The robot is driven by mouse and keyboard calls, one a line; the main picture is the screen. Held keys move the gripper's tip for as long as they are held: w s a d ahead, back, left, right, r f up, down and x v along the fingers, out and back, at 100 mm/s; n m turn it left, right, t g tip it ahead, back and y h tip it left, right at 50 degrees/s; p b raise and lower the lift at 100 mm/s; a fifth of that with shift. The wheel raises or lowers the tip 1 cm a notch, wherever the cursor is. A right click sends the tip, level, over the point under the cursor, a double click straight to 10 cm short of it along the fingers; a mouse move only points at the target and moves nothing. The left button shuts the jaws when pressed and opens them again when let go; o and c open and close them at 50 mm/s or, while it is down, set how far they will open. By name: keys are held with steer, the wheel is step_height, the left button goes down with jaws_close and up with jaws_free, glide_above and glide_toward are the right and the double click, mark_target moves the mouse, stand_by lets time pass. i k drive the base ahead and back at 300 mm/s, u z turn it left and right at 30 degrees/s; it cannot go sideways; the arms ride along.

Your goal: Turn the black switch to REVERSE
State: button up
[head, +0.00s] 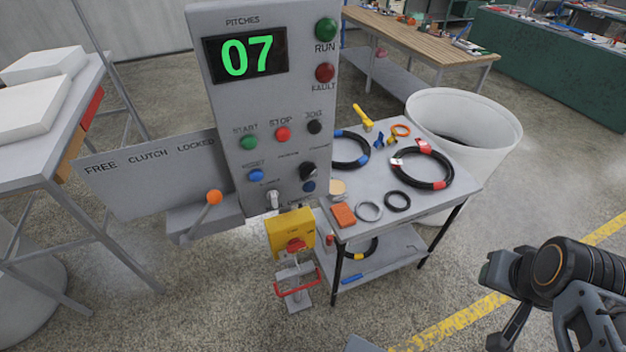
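The black switch (308,170) is a small round knob low on the right side of the grey control panel (225,108). Small lettering surrounds it, too small to read surely, and I cannot tell which way the switch points. My gripper (508,305) is at the lower right of the head view, far from the panel and touching nothing there.
A grey cart (365,220) with hose coils stands right of the panel, beside a white bin (465,120). Open floor lies in front.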

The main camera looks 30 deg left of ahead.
mark_target(307, 170)
steer(key=k, duration=0.75)
steer(key=u, duration=1.45)
steer(key=i, duration=0.5)
steer(key=z, duration=0.05)
